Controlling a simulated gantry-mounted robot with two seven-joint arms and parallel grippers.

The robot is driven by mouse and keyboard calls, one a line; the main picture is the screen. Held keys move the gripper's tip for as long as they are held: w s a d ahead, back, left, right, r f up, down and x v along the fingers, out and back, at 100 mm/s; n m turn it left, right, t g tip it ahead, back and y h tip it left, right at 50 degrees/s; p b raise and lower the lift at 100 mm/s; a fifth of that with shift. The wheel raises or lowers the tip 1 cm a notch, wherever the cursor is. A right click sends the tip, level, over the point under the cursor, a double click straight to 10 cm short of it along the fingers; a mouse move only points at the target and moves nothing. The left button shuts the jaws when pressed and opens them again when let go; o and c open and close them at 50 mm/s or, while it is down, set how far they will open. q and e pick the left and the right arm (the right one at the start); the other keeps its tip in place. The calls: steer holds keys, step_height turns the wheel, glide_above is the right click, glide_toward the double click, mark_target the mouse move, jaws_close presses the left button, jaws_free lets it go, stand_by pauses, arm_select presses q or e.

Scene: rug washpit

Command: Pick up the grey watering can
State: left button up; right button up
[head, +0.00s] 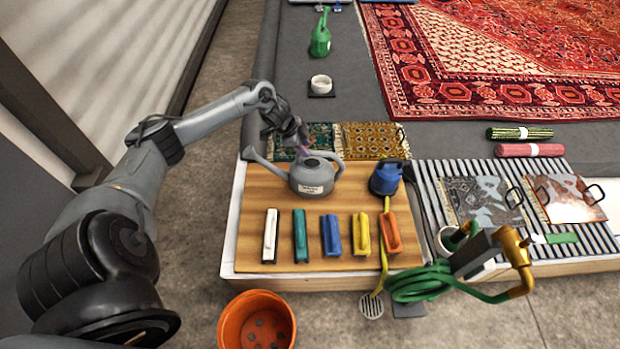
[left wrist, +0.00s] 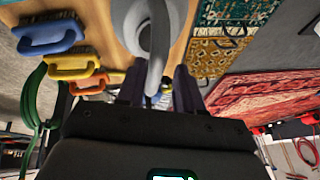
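The grey watering can (head: 313,178) stands upright on the wooden board, with its spout to the left and its handle to the right. My left gripper (head: 303,151) is just behind the can's top, its fingertips partly hidden. In the left wrist view the can (left wrist: 150,22) is at the top centre, and its curved grey handle runs between the two dark fingers of my left gripper (left wrist: 158,88). The fingers stand apart on either side of the handle, with small gaps showing. My right gripper is in neither view.
Several coloured brushes (head: 331,235) lie in a row in front on the board (head: 250,205). Small rug samples (head: 372,140) lie behind. An orange pot (head: 257,322) is at the front.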

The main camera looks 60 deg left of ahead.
mark_target(313, 176)
arm_select(q)
steer(key=shift+w+d+f, duration=0.1)
steer(key=shift+w+f, duration=0.05)
steer(key=shift+f, duration=0.2)
steer(key=shift+f+b, duration=0.5)
steer(key=shift+b, duration=0.05)
steer(key=b+x, duration=0.3)
steer(key=x, duration=0.1)
steer(key=shift+w+d+f, duration=0.1)
steer(key=shift+w+d, duration=0.05)
steer(key=shift+d, duration=0.05)
jaws_close()
stand_by(0.7)
